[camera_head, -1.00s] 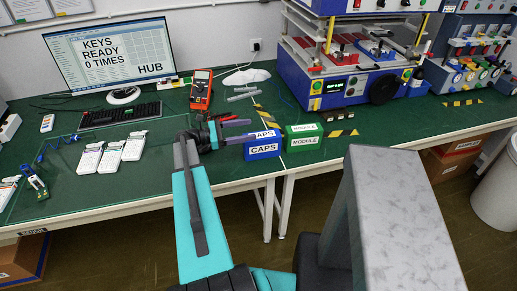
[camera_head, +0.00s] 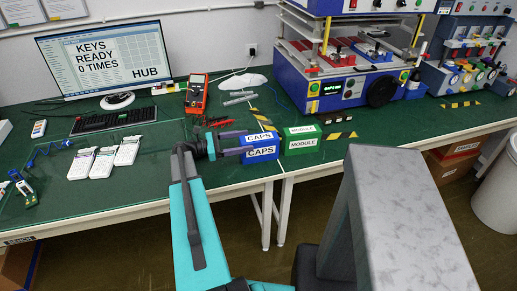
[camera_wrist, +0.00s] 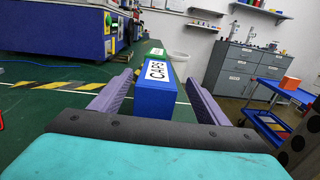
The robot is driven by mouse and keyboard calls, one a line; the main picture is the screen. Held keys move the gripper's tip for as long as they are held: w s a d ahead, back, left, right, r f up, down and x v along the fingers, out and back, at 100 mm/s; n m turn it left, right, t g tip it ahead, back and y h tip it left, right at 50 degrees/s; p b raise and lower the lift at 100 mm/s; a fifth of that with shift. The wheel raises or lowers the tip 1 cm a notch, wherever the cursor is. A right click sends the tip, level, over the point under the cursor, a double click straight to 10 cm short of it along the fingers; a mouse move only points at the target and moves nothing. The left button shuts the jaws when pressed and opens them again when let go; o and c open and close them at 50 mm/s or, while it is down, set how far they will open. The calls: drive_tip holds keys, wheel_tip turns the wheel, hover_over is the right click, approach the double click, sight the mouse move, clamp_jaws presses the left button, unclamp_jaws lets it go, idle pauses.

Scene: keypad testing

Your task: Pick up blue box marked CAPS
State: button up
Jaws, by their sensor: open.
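The blue box marked CAPS (camera_head: 262,154) stands on the green bench near its front edge, with white labels on its top and front. In the wrist view the blue box (camera_wrist: 157,100) sits between the two jaws, a little ahead of the palm. My gripper (camera_head: 245,143) is open, its fingers reaching to the box from the left. In the wrist view my gripper's fingers (camera_wrist: 158,92) lie on either side of the box, with a gap visible on the right. Whether the left finger touches it I cannot tell.
A green box marked MODULE (camera_head: 301,140) stands just right of the blue box. A red multimeter (camera_head: 196,95), a black keyboard (camera_head: 114,118) and white keypads (camera_head: 104,160) lie to the left. A large blue machine (camera_head: 340,85) stands behind. Bare bench lies left of my gripper.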

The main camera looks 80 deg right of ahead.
sight(259, 137)
drive_tip(key=shift+x, duration=0.9)
drive_tip(key=shift+d+p+x, duration=0.2)
drive_tip(key=shift+p+x, duration=1.05)
drive_tip(key=shift+x, duration=1.4)
drive_tip(key=shift+w, duration=0.15)
drive_tip(key=shift+c, duration=0.5)
drive_tip(key=c, duration=1.6)
drive_tip(key=shift+r, duration=0.1)
drive_tip(key=shift+r+b, duration=1.1)
drive_tip(key=shift+r, duration=3.8)
